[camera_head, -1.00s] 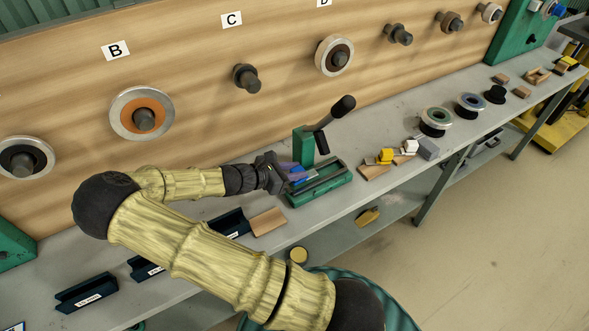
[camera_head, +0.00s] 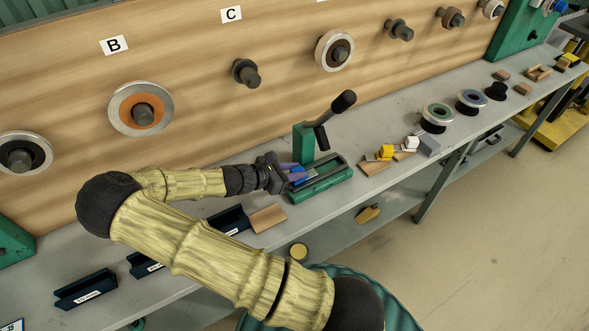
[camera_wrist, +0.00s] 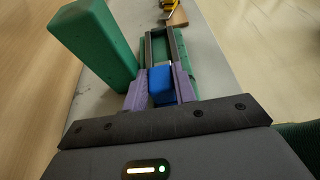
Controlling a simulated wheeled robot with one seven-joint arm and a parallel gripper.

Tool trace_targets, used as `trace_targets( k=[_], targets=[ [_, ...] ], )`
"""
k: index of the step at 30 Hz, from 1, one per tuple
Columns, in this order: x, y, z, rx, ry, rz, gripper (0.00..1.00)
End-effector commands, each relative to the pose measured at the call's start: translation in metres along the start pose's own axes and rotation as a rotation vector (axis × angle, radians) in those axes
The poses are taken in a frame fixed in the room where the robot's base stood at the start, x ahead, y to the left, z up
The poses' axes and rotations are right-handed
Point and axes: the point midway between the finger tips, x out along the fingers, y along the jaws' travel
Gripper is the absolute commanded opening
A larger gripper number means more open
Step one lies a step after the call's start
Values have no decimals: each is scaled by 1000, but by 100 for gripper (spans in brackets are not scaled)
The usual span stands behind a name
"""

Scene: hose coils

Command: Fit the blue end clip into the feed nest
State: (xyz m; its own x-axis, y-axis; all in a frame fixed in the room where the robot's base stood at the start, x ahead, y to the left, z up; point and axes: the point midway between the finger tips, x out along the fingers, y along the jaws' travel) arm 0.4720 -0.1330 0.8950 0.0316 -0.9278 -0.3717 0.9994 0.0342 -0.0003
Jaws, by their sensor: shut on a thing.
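The blue end clip (camera_wrist: 161,86) sits between the purple fingers of my gripper (camera_wrist: 160,92), which are shut on it. In the head view the clip (camera_head: 298,175) shows as a small blue patch beside my gripper (camera_head: 290,173). The green fixture with the feed nest (camera_head: 322,184) stands on the bench. In the wrist view its channel between two dark rails (camera_wrist: 160,46) runs straight ahead of the clip. The clip is at the near end of this channel. I cannot tell whether it touches the nest floor.
A green post (camera_wrist: 102,44) with a black-handled lever (camera_head: 342,104) rises close beside my gripper. A wooden block (camera_head: 268,218) and dark labelled holders (camera_head: 86,288) lie left of the fixture. Yellow and white clips (camera_head: 386,152) on blocks stand to its right.

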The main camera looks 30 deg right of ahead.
Motion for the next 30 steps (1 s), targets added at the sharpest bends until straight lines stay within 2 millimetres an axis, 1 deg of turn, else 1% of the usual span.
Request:
trace_targets(
  k=[15, 30],
  targets=[
    [4, 0, -10, 1, 0, 0, 0],
    [4, 0, -9, 1, 0, 0, 0]
  ],
)
